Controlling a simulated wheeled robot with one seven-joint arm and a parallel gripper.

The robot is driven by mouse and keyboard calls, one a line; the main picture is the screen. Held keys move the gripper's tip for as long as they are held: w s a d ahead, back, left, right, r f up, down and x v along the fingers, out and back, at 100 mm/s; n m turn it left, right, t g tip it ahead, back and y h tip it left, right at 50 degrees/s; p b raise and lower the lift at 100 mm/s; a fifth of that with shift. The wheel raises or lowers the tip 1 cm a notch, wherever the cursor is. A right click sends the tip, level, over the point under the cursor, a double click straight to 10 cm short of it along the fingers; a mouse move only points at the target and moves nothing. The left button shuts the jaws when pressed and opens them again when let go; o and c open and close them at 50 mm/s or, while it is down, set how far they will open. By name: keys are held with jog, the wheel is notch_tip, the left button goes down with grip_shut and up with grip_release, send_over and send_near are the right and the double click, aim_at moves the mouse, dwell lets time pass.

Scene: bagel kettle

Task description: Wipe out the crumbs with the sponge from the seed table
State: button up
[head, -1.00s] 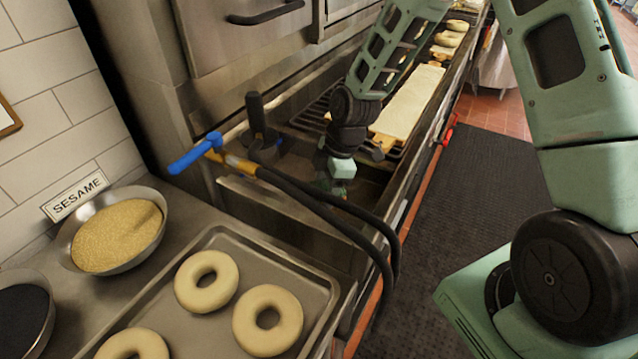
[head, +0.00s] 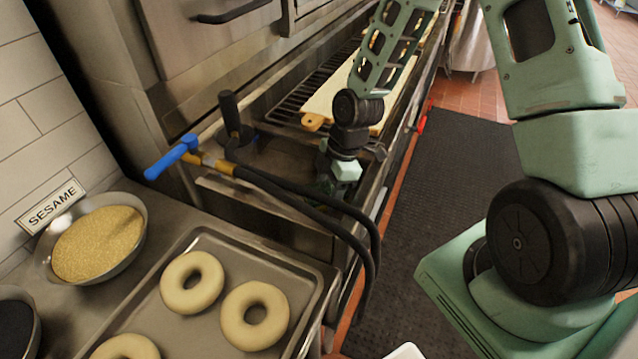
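The seed table (head: 192,218) is the steel counter at the lower left. It bears a metal bowl of sesame seeds (head: 97,245), a partly cut-off bowl of black seeds (head: 14,330) and a grey tray (head: 297,285) with ring-shaped bagels (head: 192,282). I cannot make out crumbs on its surface. No sponge can be made out. My gripper (head: 335,188) points down beyond the table, over the dark recess by the hose. It is mostly hidden below my wrist, so its fingers and anything in them cannot be told.
A blue-handled tap (head: 172,157) and a black hose (head: 335,205) arch between the table and my gripper. Long boards (head: 378,108) lie on the grill behind. A white object (head: 405,352) is cut off at the bottom edge.

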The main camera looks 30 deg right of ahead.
aim_at(315, 186)
jog(key=shift+s+d+p, duration=0.3)
jog(key=shift+s+d, duration=0.1)
jog(key=shift+s, duration=0.2)
jog(key=shift+s+d+p, duration=0.25)
jog(key=shift+s+d, duration=0.15)
jog(key=shift+s, duration=0.2)
jog(key=shift+r+p, duration=0.15)
jog(key=shift+p, duration=0.15)
jog(key=shift+w, duration=0.15)
jog(key=shift+w+a+r, duration=0.15)
jog(key=shift+w+a, duration=0.3)
jog(key=shift+w, duration=0.25)
jog(key=shift+w+a+r+p, duration=0.1)
jog(key=shift+w+a+p, duration=0.1)
jog(key=shift+w+a, duration=0.5)
jog(key=shift+w+a+p, duration=0.2)
jog(key=shift+w+a, duration=0.3)
jog(key=shift+w, duration=0.35)
jog(key=shift+w+a+f, duration=0.1)
jog(key=shift+w+a, duration=0.5)
jog(key=shift+w, duration=0.25)
jog(key=shift+w+a+f, duration=0.1)
jog(key=shift+w+a, duration=0.55)
jog(key=shift+w, duration=0.2)
jog(key=shift+w+a+f, duration=0.1)
jog(key=shift+w+a, duration=0.5)
jog(key=shift+w, duration=0.25)
jog(key=shift+r, duration=0.15)
